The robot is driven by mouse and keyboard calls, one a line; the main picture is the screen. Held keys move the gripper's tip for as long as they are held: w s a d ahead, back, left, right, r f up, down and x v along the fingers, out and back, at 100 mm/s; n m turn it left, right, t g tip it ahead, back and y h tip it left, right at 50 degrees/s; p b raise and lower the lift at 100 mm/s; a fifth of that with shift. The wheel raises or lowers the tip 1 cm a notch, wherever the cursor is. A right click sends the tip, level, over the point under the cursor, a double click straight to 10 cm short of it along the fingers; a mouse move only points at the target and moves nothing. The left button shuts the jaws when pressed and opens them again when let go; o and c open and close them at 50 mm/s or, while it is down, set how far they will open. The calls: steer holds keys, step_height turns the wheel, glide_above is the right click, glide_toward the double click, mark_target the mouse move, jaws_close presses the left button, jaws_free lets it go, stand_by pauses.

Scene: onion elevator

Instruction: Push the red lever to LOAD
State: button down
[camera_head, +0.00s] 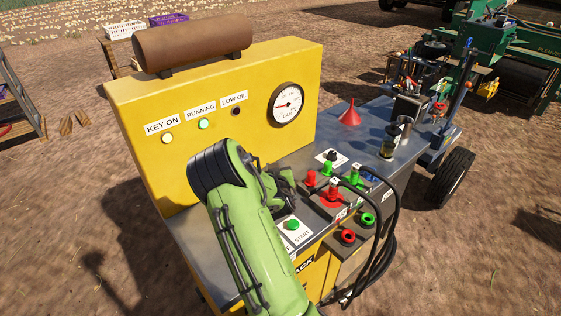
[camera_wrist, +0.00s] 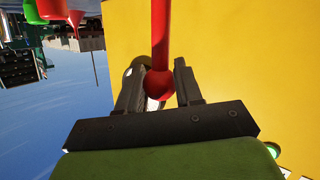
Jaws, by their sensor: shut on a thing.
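The red lever (camera_wrist: 160,35), a thin red rod with a round red knob (camera_wrist: 159,85), shows in the wrist view. My gripper (camera_wrist: 158,87) has its dark fingers on either side of the knob and is shut on it. In the head view my gripper (camera_head: 282,186) is low over the panel top, in front of the yellow housing. My green arm hides the lever there. The LOAD mark cannot be read in either view. A small bit of a white plate shows between the fingers in the wrist view.
The yellow housing (camera_head: 230,130) with lamps and a gauge (camera_head: 286,104) stands behind my gripper. A green START button (camera_head: 292,225) is just below it. A red funnel (camera_head: 350,115) stands farther back.

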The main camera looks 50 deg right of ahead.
steer(key=shift+w+d+f+n+g+y, duration=0.1)
steer(key=shift+w+f+n+g+y, duration=0.2)
steer(key=shift+w, duration=0.5)
steer(key=shift+w+d+r+n+g+h, duration=0.1)
steer(key=shift+w+g, duration=0.35)
steer(key=shift+w, duration=0.35)
steer(key=shift+w+f+n+g+y, duration=0.2)
steer(key=shift+w+g, duration=0.15)
steer(key=shift+w, duration=0.45)
steer(key=c, duration=0.8)
jaws_free()
steer(key=shift+o, duration=0.2)
steer(key=v, duration=1.5)
steer(key=shift+s+a, duration=0.15)
steer(key=shift+s, duration=0.15)
steer(key=shift+r, duration=0.15)
